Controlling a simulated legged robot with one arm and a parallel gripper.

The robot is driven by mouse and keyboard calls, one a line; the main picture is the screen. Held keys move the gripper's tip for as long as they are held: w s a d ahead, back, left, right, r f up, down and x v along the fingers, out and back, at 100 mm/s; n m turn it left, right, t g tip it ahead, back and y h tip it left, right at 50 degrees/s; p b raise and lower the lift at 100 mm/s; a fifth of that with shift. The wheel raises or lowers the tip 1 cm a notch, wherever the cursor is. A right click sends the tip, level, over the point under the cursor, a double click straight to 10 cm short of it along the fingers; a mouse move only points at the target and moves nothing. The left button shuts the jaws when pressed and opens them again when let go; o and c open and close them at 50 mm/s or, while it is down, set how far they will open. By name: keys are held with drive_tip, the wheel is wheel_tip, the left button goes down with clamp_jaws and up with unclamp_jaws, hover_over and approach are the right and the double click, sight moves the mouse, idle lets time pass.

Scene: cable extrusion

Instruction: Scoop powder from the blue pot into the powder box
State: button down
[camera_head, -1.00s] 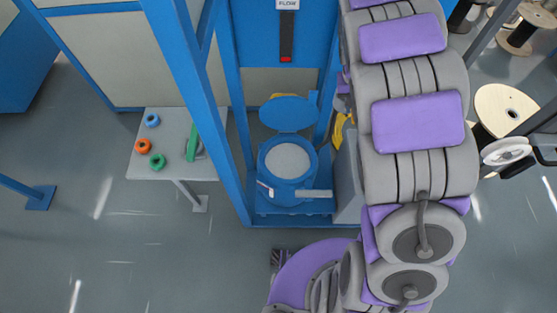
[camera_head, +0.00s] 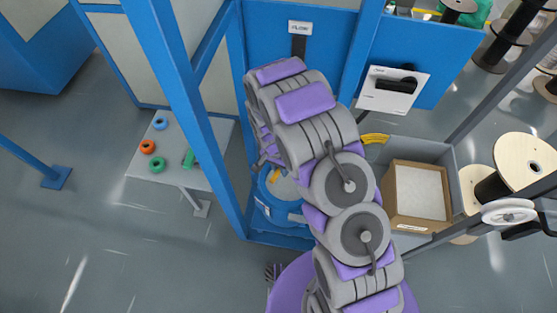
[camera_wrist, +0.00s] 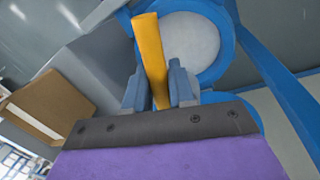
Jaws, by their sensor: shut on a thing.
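The blue pot (camera_head: 263,192), with pale powder inside, stands between the blue frame posts. My arm covers much of it in the head view. In the wrist view its round blue rim (camera_wrist: 225,60) lies beyond my gripper. My gripper (camera_wrist: 157,84) is shut on a yellow scoop handle (camera_wrist: 151,45), which points toward the pot. A bit of the scoop (camera_head: 276,175) shows over the pot in the head view. Whether its far end touches the powder I cannot tell. The powder box (camera_head: 420,224), brown cardboard with a pale fill, stands right of the pot.
The box sits in a grey bin (camera_head: 452,165). A blue post (camera_head: 190,110) rises left of the pot. A small grey table (camera_head: 150,180) with coloured rings stands farther left. Wooden spools (camera_head: 525,160) stand at the right.

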drive_tip(key=shift+d+f, duration=0.35)
drive_tip(key=shift+d, duration=0.1)
wheel_tip(320, 180, down, 12)
drive_tip(key=a+b, duration=0.1)
drive_tip(key=b, duration=0.3)
drive_tip(key=shift+d+f, duration=0.15)
drive_tip(key=shift+d, duration=0.05)
drive_tip(key=shift+a+f+b, duration=0.25)
drive_tip(key=shift+f+b, duration=0.2)
drive_tip(key=shift+f, duration=0.1)
drive_tip(key=shift+d, duration=0.15)
drive_tip(key=shift+f, duration=0.15)
